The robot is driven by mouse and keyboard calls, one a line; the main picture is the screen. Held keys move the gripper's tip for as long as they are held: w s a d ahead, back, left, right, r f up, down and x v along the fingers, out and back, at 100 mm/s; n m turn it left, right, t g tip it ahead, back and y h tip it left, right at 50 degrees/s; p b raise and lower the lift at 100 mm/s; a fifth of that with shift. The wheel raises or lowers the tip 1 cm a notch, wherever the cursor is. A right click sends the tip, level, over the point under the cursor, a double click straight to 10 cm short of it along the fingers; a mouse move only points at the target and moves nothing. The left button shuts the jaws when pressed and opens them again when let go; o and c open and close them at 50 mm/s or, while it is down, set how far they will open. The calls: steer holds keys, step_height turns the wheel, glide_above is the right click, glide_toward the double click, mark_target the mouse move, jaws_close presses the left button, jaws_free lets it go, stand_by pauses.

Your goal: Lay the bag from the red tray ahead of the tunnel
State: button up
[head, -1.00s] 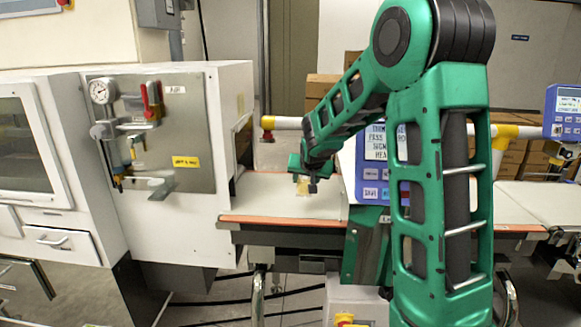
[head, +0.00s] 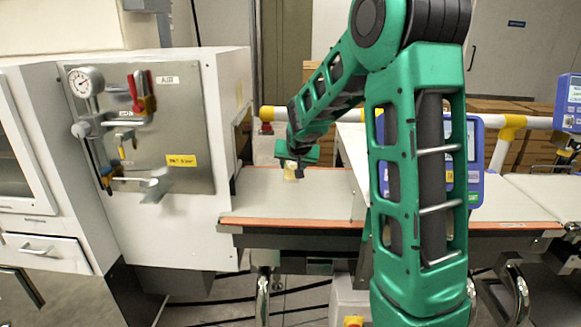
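My gripper (head: 293,173) is at the end of my green arm, over the far part of the pale belt (head: 265,202). A small pale-yellow bag (head: 289,170) shows at its fingertips and appears held between them. The fingers are small and partly hidden, and I cannot tell whether the bag touches the belt. The white cabinet at the left has a dark opening (head: 243,140) facing the belt. A white housing (head: 354,150) stands right of the gripper, mostly hidden by my arm. I cannot tell which of these is the tunnel. The red tray is not in view.
A blue display unit (head: 473,165) shows behind my arm. A white and yellow rail (head: 285,114) runs behind the belt. The cabinet's steel panel (head: 150,125) carries a gauge and valves. The belt between cabinet and gripper is clear.

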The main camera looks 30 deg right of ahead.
steer(key=shift+d, duration=0.2)
steer(key=shift+d+f, duration=0.1)
steer(key=shift+f, duration=0.35)
steer(key=shift+s+f, duration=0.1)
steer(key=shift+f, duration=2.85)
steer(key=shift+f, duration=0.45)
steer(key=o, duration=1.4)
steer(key=v, duration=1)
steer(key=shift+s+a+r, duration=0.15)
steer(key=shift+a+r, duration=0.05)
steer(key=shift+r, duration=0.05)
